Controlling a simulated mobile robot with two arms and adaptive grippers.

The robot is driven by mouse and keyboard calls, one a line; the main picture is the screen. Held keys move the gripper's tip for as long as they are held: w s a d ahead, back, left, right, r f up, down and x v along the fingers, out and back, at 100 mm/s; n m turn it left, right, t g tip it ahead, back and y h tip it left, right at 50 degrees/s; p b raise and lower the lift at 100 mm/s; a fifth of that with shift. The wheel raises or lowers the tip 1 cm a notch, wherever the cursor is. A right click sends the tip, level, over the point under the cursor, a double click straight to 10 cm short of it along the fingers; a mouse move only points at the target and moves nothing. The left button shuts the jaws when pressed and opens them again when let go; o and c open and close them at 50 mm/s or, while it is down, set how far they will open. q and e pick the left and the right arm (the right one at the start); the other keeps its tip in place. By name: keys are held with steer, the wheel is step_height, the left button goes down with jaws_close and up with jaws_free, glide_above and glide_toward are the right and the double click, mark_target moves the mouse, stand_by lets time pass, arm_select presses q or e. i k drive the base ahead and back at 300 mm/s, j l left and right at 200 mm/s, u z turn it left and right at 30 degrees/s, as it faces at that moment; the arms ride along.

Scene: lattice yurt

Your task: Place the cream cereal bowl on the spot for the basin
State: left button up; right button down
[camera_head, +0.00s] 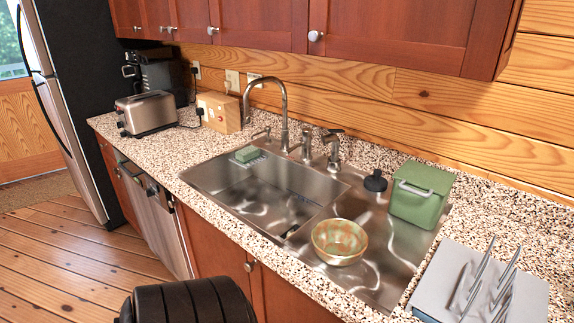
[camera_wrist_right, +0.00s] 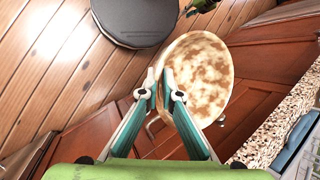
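In the right wrist view my right gripper (camera_wrist_right: 164,90) is closed at the rim of a cream bowl (camera_wrist_right: 205,75) with brown blotches. The bowl is tilted, its open side toward the camera, in front of the red-brown cabinets. Neither shows in the head view. A small dark green piece at the top edge of the wrist view may be part of my left gripper; its fingers cannot be made out. The steel sink basin (camera_head: 262,187) is in the counter in the head view. No separate marked spot stands out.
An orange-green bowl (camera_head: 340,242) stands right of the basin, before a black stopper (camera_head: 375,182) and green box (camera_head: 420,193). A grey rack (camera_head: 455,285) is at right. The faucet (camera_head: 284,115) rises behind. A black round-topped object (camera_head: 190,300) stands on the floor.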

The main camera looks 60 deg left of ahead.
mark_target(269, 221)
steer(key=k+j, duration=0.15)
steer(key=j, duration=0.25)
steer(key=k+j, duration=0.1)
steer(key=j, duration=0.3)
steer(key=k+j+u, duration=0.1)
steer(key=j, duration=0.35)
steer(key=k+j, duration=0.15)
steer(key=j, duration=0.25)
steer(key=k+j, duration=0.15)
steer(key=j, duration=0.3)
steer(key=l+u, duration=0.05)
